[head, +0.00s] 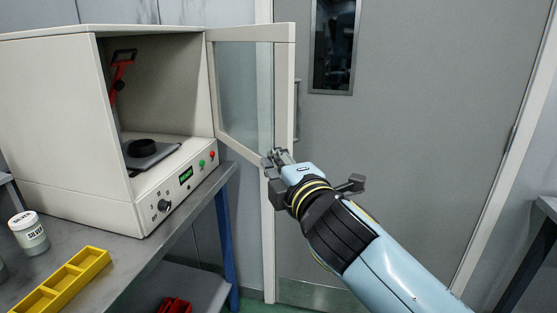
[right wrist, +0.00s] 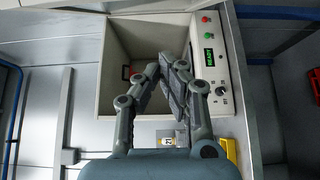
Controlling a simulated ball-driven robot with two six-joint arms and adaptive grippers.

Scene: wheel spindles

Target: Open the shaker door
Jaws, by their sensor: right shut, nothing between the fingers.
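The shaker (head: 60,130) is a cream box on the bench at the left in the head view. Its framed glass door (head: 245,90) stands swung open to the right, and the inside shows a black round piece on a plate and a red clamp. My right gripper (head: 274,156) is shut and empty by the lower outer corner of the door; I cannot tell whether it touches. In the right wrist view the gripper (right wrist: 168,62) is shut in front of the shaker's open interior (right wrist: 125,55). My left gripper is not in view.
A white jar (head: 29,233) and a yellow tray (head: 68,283) stand on the metal bench at the lower left. Red bins (head: 175,305) sit on a lower shelf. A grey room door (head: 420,130) is behind my arm. Another table edge is at the far right.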

